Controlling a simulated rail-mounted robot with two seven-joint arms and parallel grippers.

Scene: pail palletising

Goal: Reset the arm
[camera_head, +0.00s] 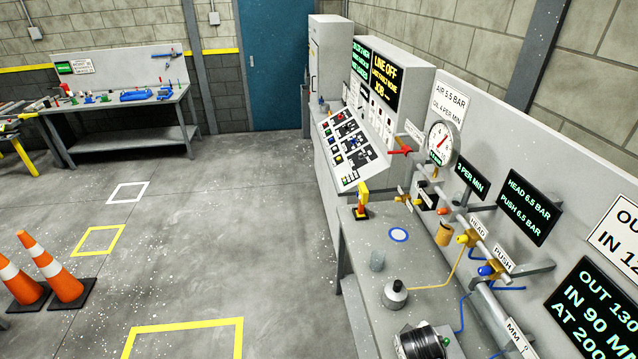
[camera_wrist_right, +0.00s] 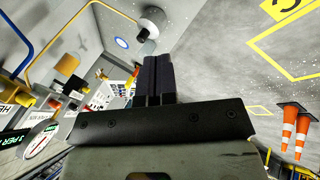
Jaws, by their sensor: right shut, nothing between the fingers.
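My right gripper (camera_wrist_right: 152,62) shows in the right wrist view. Its two dark fingers are together with nothing between them, and its wide dark mount fills the lower middle. The wrist view is strongly tilted, with the bench surface beyond the fingers. A grey cylinder with a dark end (camera_wrist_right: 150,24) shows just past the fingertips; whether they touch it cannot be told. Neither gripper shows in the head view, and my left gripper is in no view.
A pressure gauge (camera_head: 442,144) and pipes stand behind. Orange cones (camera_head: 51,265) stand left; the middle floor is clear.

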